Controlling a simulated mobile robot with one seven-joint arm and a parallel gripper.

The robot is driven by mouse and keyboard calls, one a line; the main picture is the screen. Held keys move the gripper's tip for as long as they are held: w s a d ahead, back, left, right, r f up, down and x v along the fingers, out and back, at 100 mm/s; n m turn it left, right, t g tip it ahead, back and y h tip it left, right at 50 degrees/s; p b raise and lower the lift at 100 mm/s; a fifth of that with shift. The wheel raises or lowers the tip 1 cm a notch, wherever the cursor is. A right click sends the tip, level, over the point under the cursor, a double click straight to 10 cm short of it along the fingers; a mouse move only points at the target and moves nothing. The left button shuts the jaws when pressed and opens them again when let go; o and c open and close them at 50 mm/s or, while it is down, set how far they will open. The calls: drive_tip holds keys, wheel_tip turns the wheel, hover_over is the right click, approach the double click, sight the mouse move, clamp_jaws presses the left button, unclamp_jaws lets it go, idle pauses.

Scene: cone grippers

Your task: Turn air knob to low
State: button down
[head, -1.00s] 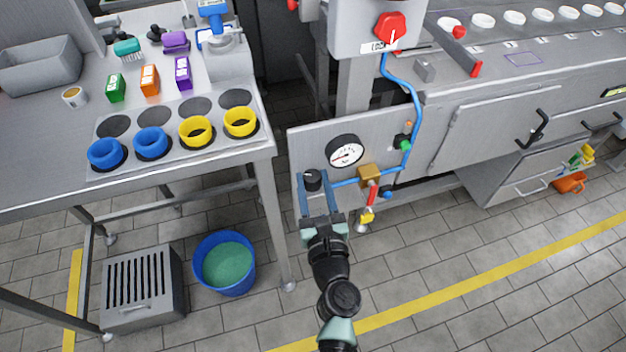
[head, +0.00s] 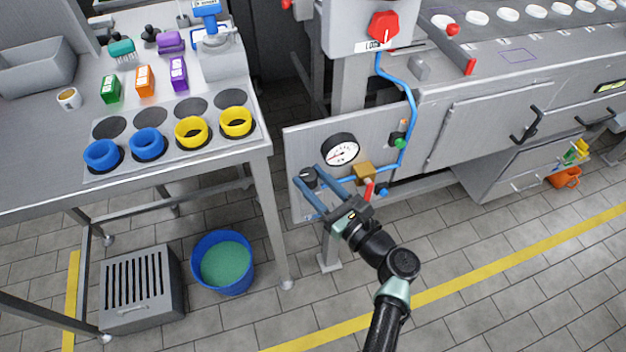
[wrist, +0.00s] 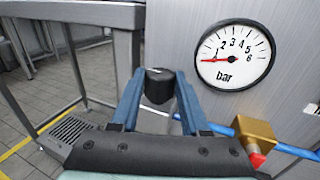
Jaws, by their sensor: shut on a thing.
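The black air knob (head: 309,178) sits on the grey panel, left of and below the pressure gauge (head: 341,149). In the wrist view the knob (wrist: 159,86) is between the tips of my two blue fingers. My gripper (head: 308,175) is shut on it, reaching in from the lower right. The fingers hide the knob's sides, and I cannot read any setting mark. The gauge, marked bar, also shows in the wrist view (wrist: 236,57); its red needle points left, near the low end of the scale.
A brass block (head: 365,173) with a red handle and blue hose is close to the right of my fingers. A steel table (head: 262,150) with blue and yellow rings stands to the left. A blue bucket (head: 223,263) is on the floor below.

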drive_tip(key=shift+c, duration=2)
unclamp_jaws()
drive_tip(key=shift+m+t+h, duration=0.3)
